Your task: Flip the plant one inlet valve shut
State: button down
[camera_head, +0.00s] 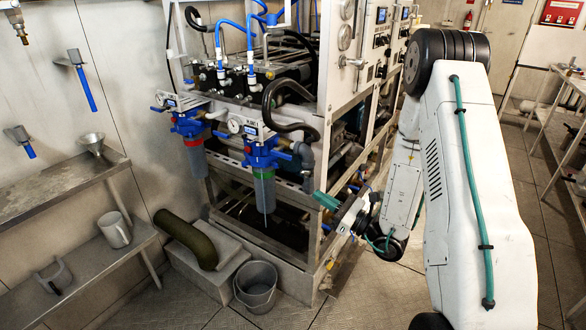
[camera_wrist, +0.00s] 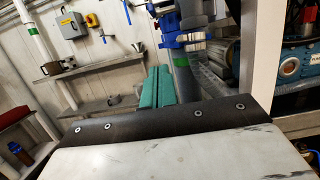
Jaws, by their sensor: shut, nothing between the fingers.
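Two blue filter heads with clear bowls hang on the front of the watermaker frame, the left one (camera_head: 188,126) with a red ring and the right one (camera_head: 262,158) with a green ring. Small blue handles and gauges sit by them; I cannot tell which is the plant one inlet valve. My gripper (camera_head: 326,201) has teal fingers, shut and empty, right of and below the right filter head, apart from it.
Wall shelves (camera_head: 60,190) with a jug (camera_head: 114,230) and funnel stand at left. The metal watermaker frame (camera_head: 330,110) stands close beside my gripper. Floor is clear in front.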

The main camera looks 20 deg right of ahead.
jog(key=shift+a, duration=0.1)
jog(key=w+a+r, duration=0.5)
jog(key=w+r, duration=0.1)
jog(key=w, duration=0.1)
jog(key=shift+w+a+r, duration=0.25)
jog(key=shift+w+a, duration=0.05)
jog(key=shift+w, duration=0.1)
jog(key=shift+d, duration=0.1)
dwell(0.4)
